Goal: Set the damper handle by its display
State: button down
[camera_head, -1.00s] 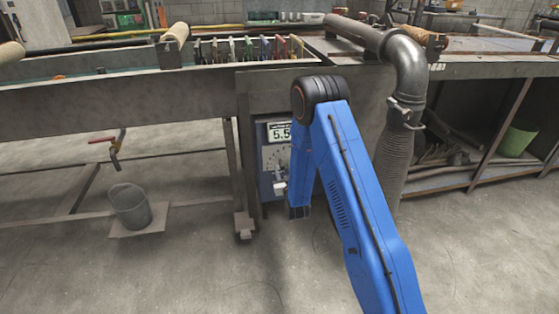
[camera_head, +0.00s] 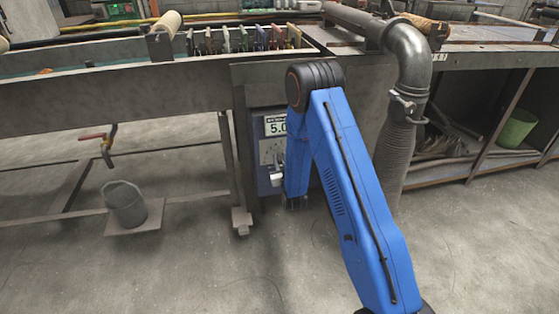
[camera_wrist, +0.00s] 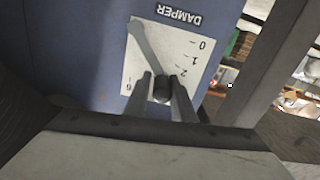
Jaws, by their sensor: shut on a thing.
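The blue damper panel (camera_head: 262,183) stands under the bench, partly hidden by my arm. Its display (camera_head: 276,126) reads 5 and what looks like .0, with the right edge covered by my arm. In the wrist view the panel is upside down, with the word DAMPER and a white scale plate (camera_wrist: 192,72) showing 0, 1, 2 and a 6. The grey damper handle (camera_wrist: 148,45) slants across the plate, its dark round knob between my fingertips. My gripper (camera_wrist: 162,90) is shut on it. In the head view my gripper (camera_head: 277,178) is at the panel's lower part.
A grey bucket (camera_head: 125,204) stands on a small board at the left, below a red-handled tap (camera_head: 97,137). A ribbed hose (camera_head: 397,150) hangs from a metal pipe to the right of my arm. A green bin (camera_head: 517,129) sits on the right shelf. The front floor is clear.

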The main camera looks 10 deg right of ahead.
jog(key=shift+a+f, duration=0.1)
jog(key=shift+a+f+n, duration=0.25)
jog(key=shift+n, duration=0.25)
jog(key=c, duration=1.6)
grip_release()
jog(key=shift+s, duration=0.1)
